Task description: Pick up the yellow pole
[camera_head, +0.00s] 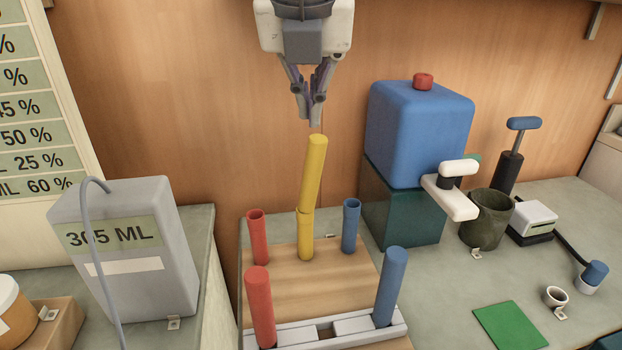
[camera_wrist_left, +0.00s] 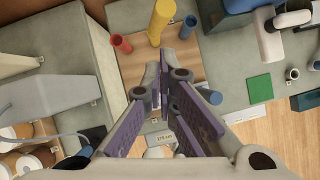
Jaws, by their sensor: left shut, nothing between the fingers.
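The yellow pole (camera_head: 313,170) stands on the wooden board, its upper part tilted a little to the right above a short yellow lower piece (camera_head: 305,236). The pole also shows at the top of the left wrist view (camera_wrist_left: 160,18), beyond the fingertips. My left gripper (camera_head: 314,122) points down just above the pole's top in the head view, with a small gap between them in the picture. Its fingers are shut and hold nothing; they also show in the left wrist view (camera_wrist_left: 166,76). My right gripper is in neither view.
Red poles (camera_head: 260,305) and blue poles (camera_head: 390,285) stand around the yellow one on the wooden board (camera_head: 335,285). A blue tank (camera_head: 415,130) on a green block stands close on the right. A grey container (camera_head: 140,270) stands left. The wooden wall is behind.

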